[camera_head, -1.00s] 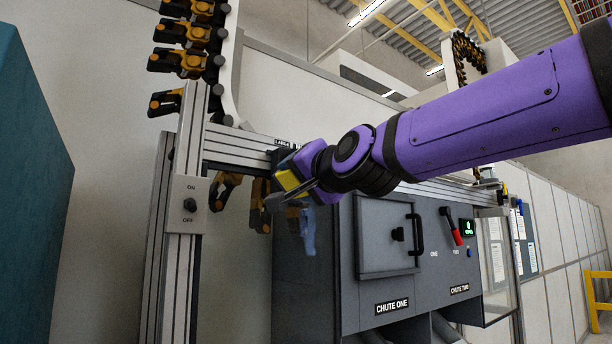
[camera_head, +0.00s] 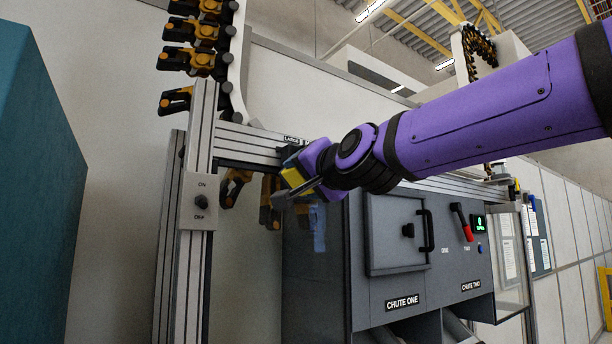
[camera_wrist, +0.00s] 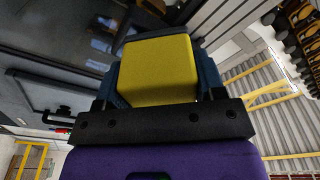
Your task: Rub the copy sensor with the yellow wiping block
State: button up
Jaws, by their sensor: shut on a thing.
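The yellow wiping block (camera_wrist: 158,72) is held between the blue fingers of my gripper (camera_wrist: 160,85) in the wrist view. Its far edge is dark grey. In the head view the block (camera_head: 292,178) shows as a small yellow patch at my gripper (camera_head: 299,184), just below the aluminium rail and left of the grey chute cabinet. I cannot make out the copy sensor for certain; the area behind my gripper is partly hidden by it. I cannot tell whether the block touches anything.
A grey cabinet (camera_head: 375,285) with a handled door and chute labels stands below my arm. An ON/OFF switch panel (camera_head: 200,203) sits on the aluminium post at left. Black and orange conveyor grippers (camera_head: 190,60) hang at upper left. A teal block (camera_head: 45,190) fills the left edge.

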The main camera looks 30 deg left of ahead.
jog(key=shift+x, duration=0.95)
jog(key=shift+w+d+f, duration=0.1)
jog(key=shift+w+d, duration=0.25)
jog(key=shift+w, duration=0.25)
jog(key=shift+w+d+f, duration=0.1)
jog(key=shift+w+d, duration=0.2)
jog(key=shift+w, duration=0.3)
jog(key=shift+w+d+r, duration=0.1)
jog(key=shift+w+d, duration=0.3)
jog(key=shift+w, duration=0.45)
jog(key=shift+w+d+r, duration=0.1)
jog(key=shift+w+d, duration=0.3)
jog(key=shift+w, duration=0.4)
jog(key=shift+s+a, duration=0.1)
jog(key=shift+s+a+f, duration=0.1)
jog(key=shift+s+a, duration=0.4)
jog(key=shift+s, duration=0.45)
jog(key=shift+s+a+r, duration=0.1)
jog(key=shift+s+a, duration=0.35)
jog(key=shift+s, duration=0.55)
jog(key=shift+s+a+f, duration=0.1)
jog(key=shift+s+a, duration=0.4)
jog(key=shift+s, duration=0.45)
jog(key=shift+d, duration=0.15)
